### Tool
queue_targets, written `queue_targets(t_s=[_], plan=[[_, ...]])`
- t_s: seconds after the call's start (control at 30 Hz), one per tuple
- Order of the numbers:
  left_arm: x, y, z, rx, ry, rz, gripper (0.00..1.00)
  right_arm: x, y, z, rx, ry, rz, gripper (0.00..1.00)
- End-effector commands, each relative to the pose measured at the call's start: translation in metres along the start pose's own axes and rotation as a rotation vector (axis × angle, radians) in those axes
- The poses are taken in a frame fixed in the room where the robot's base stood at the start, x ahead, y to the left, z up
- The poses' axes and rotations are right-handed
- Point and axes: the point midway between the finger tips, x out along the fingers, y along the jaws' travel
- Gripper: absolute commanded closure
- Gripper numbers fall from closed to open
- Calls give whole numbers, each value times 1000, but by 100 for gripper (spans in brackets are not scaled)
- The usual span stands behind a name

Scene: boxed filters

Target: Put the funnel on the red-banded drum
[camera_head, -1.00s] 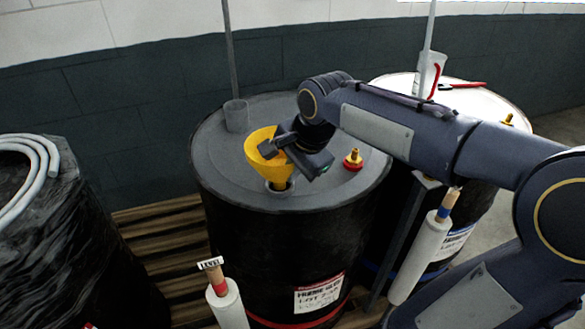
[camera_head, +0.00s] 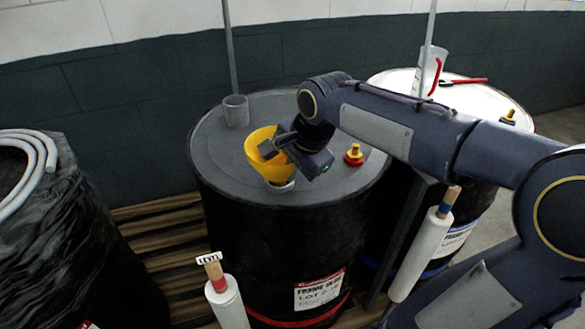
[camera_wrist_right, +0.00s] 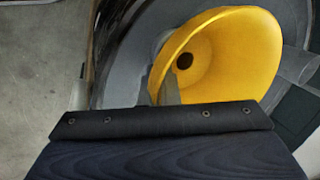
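The yellow funnel (camera_head: 264,150) is at the front of the grey top of the red-banded drum (camera_head: 222,165), whose red band shows low on its side. My right gripper (camera_head: 284,148) is shut on the funnel's rim. In the right wrist view the funnel (camera_wrist_right: 235,60) shows its wide mouth and dark outlet hole, with a finger of my right gripper (camera_wrist_right: 168,85) at the rim. The funnel's lower end is at a pale ring on the drum top; whether it is fully seated I cannot tell. My left gripper is not in view.
A red and yellow plug (camera_head: 354,155) and a grey cup with a pole (camera_head: 236,112) are on the same drum. A blue-banded drum (camera_head: 385,82) stands at right, carrying a jug (camera_head: 428,72) and a red-handled tool (camera_head: 465,81). A black-wrapped drum with hose (camera_head: 60,240) is left.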

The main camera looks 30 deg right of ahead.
Motion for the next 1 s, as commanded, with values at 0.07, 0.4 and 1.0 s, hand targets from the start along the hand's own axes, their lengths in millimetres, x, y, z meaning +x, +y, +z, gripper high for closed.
queue_targets(t_s=[0.07,0.4,1.0], plan=[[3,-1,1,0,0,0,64,4,1,0,0,0,0,100],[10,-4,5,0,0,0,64,13,5,0,0,0,-1,100],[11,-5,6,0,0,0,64,15,6,0,0,0,0,82]])
